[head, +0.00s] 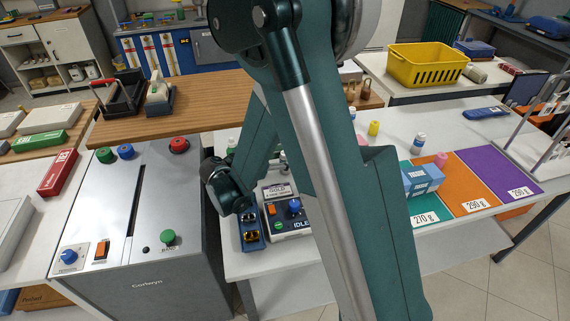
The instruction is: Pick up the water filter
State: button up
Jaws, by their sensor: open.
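I cannot make out for certain which thing is the water filter. Small items on the white table (398,118) include a white bottle with a blue cap (419,143), a yellow cylinder (374,128) and a pink item (441,160). Part of the table is hidden behind my arm. My arm fills the middle of the head view. Its dark end with my gripper (238,203) hangs low at the left of the arm, above the left part of the white table. It looks open and holds nothing that I can see. The fingers are too small and dark to tell apart.
A grey machine (184,270) with coloured knobs stands at left. A labelled device (289,212) and a blue holder (251,229) sit near my gripper. A yellow basket (425,66) stands behind. Purple mat (492,172) looks bare.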

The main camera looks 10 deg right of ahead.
dwell(0.3)
jog(key=c, duration=1)
jog(key=shift+r+p, duration=1.5)
jog(key=shift+r, duration=3.5)
